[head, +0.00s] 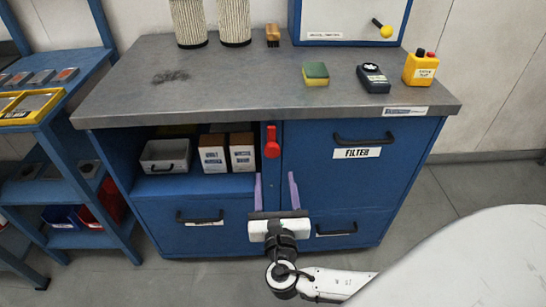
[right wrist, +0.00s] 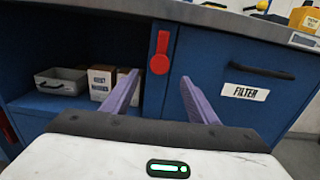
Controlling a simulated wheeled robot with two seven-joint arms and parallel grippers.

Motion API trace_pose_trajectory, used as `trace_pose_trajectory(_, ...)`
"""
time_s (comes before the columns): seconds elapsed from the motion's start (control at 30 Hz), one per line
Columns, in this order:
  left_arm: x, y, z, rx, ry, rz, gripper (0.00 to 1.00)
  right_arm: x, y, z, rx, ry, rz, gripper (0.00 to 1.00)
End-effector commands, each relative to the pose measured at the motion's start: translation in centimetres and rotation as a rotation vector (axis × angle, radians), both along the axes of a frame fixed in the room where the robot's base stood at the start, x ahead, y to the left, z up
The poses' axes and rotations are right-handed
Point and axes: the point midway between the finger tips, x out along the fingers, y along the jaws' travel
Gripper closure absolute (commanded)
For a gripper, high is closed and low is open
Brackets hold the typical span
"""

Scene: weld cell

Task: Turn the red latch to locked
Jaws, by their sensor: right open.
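The red latch (head: 271,142) is on the front of the blue cabinet, on the upright between the open shelf and the filter door. It hangs with its narrow end up and its round end down. It also shows in the right wrist view (right wrist: 160,55). My right gripper (head: 276,180) is open and empty, with purple fingers pointing up at the cabinet. In the right wrist view its fingertips (right wrist: 161,80) stand on either side below the latch, apart from it. My left gripper is not in view.
The filter door (head: 310,185) has a dark handle (head: 364,139). The open shelf holds a grey bin (head: 165,155) and white boxes (head: 242,152). The grey worktop (head: 240,75) overhangs the front. A blue rack (head: 70,150) stands at left; a pale rounded surface fills the lower right.

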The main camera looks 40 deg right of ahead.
Motion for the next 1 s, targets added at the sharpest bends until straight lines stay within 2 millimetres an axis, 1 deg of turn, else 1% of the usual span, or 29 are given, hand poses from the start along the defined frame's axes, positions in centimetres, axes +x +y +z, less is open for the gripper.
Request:
trace_pose_trajectory(0.3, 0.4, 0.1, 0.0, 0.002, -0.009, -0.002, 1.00, 4.9, -3.0, 0.0, 0.003, -0.002, -0.001, 0.46)
trace_pose_trajectory(0.5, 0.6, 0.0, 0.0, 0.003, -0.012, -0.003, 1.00, 7.2, -4.5, -0.1, 0.005, 0.000, -0.001, 0.46)
trace_pose_trajectory(0.67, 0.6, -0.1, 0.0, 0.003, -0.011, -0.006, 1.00, 7.9, -4.9, -0.1, 0.008, 0.002, 0.000, 0.46)
trace_pose_trajectory(0.9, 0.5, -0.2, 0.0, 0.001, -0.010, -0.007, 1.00, 8.0, -4.9, -0.1, 0.008, 0.002, 0.000, 0.46)
trace_pose_trajectory(0.93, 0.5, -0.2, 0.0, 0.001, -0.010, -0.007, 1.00, 8.0, -4.9, -0.1, 0.008, 0.002, 0.000, 0.48)
trace_pose_trajectory(1.0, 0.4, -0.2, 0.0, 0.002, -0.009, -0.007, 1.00, 8.0, -4.9, -0.1, 0.008, 0.002, 0.000, 0.60)
